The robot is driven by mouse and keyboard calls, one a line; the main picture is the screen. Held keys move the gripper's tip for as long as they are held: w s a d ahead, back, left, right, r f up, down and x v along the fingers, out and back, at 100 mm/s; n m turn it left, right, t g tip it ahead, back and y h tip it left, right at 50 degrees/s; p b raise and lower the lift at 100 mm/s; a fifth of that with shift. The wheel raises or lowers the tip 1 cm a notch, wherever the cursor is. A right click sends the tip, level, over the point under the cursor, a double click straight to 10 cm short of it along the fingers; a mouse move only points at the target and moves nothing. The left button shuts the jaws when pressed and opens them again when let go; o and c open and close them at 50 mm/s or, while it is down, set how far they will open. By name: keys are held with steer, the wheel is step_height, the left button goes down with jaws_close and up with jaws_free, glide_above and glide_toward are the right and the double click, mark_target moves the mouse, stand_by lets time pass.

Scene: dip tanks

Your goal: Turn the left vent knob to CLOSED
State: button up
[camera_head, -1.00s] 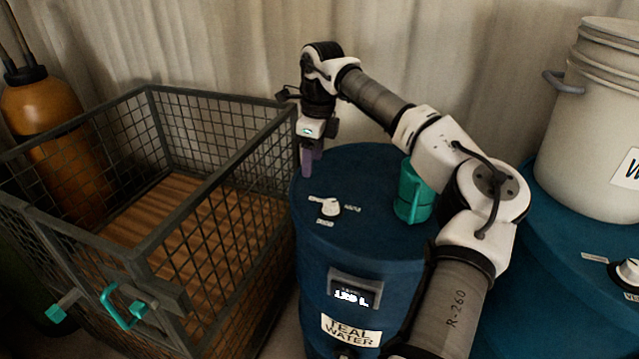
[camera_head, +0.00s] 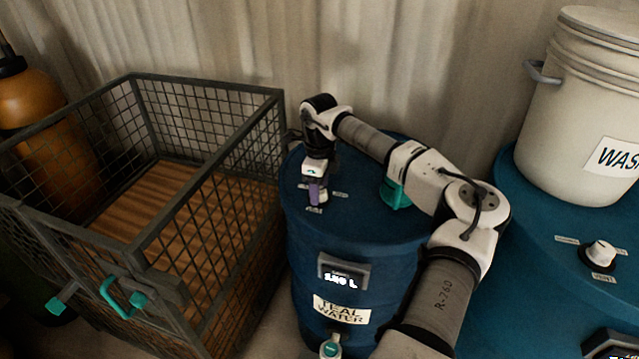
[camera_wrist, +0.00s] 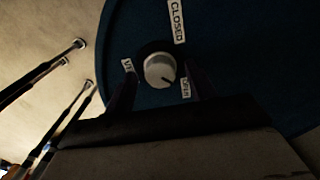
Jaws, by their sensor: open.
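The left vent knob (camera_wrist: 160,70) is white with a dark pointer line, on top of the blue drum labelled TEAL WATER (camera_head: 345,235). In the wrist view, its line points to the lower right, toward the OPEN label (camera_wrist: 186,88). The CLOSED label (camera_wrist: 177,22) is above the knob and the VENT label (camera_wrist: 128,67) is to its left. My gripper (camera_head: 316,196) is open and points down at the knob, with one dark finger on each side of it in the wrist view. I cannot tell whether the fingers touch it. In the head view, a purple finger partly hides the knob.
A teal object (camera_head: 394,194) stands on the same drum, partly behind my arm. A wire-mesh crate (camera_head: 150,235) is close on the left. Another blue drum at right carries a white bucket (camera_head: 585,110) and a second white knob (camera_head: 601,252).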

steer(key=shift+f, duration=0.2)
steer(key=c, duration=1)
